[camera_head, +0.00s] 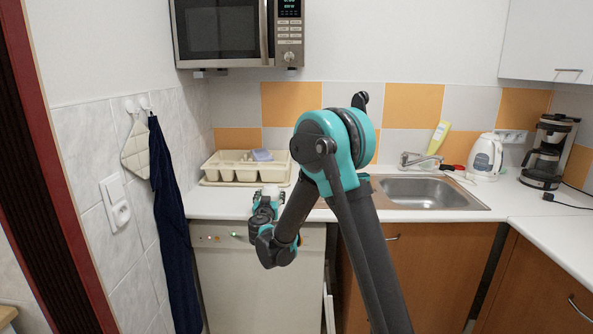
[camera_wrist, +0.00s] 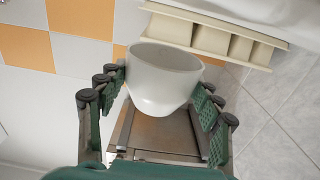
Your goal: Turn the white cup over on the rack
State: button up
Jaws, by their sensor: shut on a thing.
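The white cup (camera_wrist: 160,80) is between the green fingers of my gripper (camera_wrist: 160,100) in the wrist view. The fingers press on its two sides. Its wide rim is on the side away from my palm and its narrower end is towards the palm. In the head view the cup (camera_head: 271,190) is a small pale shape at the tip of my gripper (camera_head: 266,201), near the counter's front edge. The cream rack (camera_head: 215,172) lies on the counter behind it. The rack (camera_wrist: 210,40) also shows at the top right of the wrist view, apart from the cup.
A pale bluish item (camera_head: 262,155) sits at the rack's back. The steel sink (camera_head: 430,193), a yellow bottle (camera_head: 438,138), a white kettle (camera_head: 485,157) and a coffee maker (camera_head: 548,152) are to the right. A microwave (camera_head: 222,35) hangs above; a dark cloth (camera_head: 170,220) hangs at left.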

jog(key=shift+f, duration=2.25)
jog(key=o, duration=1.2)
jog(key=shift+s+a, duration=0.2)
jog(key=shift+s, duration=5.8)
